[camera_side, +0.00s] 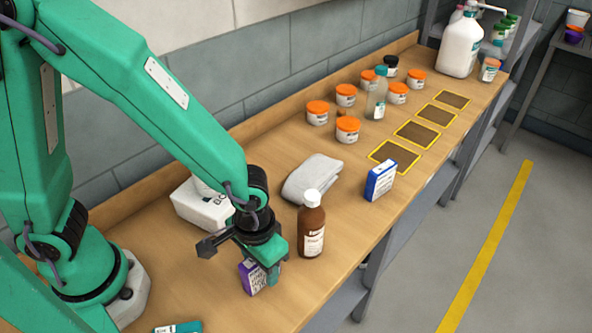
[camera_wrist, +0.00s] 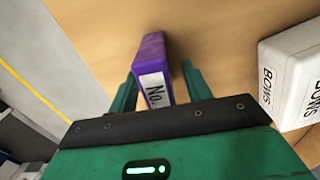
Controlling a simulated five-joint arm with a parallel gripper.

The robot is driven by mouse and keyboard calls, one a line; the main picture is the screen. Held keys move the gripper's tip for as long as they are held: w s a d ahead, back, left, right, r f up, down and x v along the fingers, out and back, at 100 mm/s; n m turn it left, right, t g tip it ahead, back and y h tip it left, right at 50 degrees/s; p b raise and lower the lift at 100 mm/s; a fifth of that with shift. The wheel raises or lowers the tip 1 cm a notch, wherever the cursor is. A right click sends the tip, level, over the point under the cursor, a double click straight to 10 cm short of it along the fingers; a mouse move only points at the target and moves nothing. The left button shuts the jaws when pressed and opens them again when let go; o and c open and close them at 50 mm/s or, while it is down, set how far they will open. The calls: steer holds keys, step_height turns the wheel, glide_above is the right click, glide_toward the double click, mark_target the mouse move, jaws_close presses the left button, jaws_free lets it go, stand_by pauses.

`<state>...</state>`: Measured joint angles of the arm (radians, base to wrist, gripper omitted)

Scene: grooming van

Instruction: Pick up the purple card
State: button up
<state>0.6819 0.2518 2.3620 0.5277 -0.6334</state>
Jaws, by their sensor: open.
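The purple card (camera_side: 251,278) is a small upright purple box with a white label, on the wooden bench below my gripper (camera_side: 262,277) in the side view. In the wrist view the purple card (camera_wrist: 153,62) stands between the two green fingers of my gripper (camera_wrist: 158,80). The fingers are open, with a visible gap on the right side of the card and a narrower one on the left. Part of the card is hidden behind a finger in the side view.
A white box marked BOWS (camera_wrist: 290,80) stands to the right in the wrist view. A brown bottle (camera_side: 311,228), a grey cloth (camera_side: 312,178) and a blue box (camera_side: 380,181) stand nearby. A teal item (camera_side: 178,328) lies at the front. Orange-lidded jars (camera_side: 347,130) are farther back.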

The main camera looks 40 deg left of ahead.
steer(key=c, duration=1.1)
steer(key=shift+o, duration=0.2)
steer(key=shift+r, duration=0.1)
steer(key=shift+r, duration=1.05)
step_height(320, 180, up, 2)
steer(key=s+d+r, duration=0.4)
steer(key=s+r, duration=0.2)
steer(key=s, duration=0.5)
steer(key=shift+r, duration=0.35)
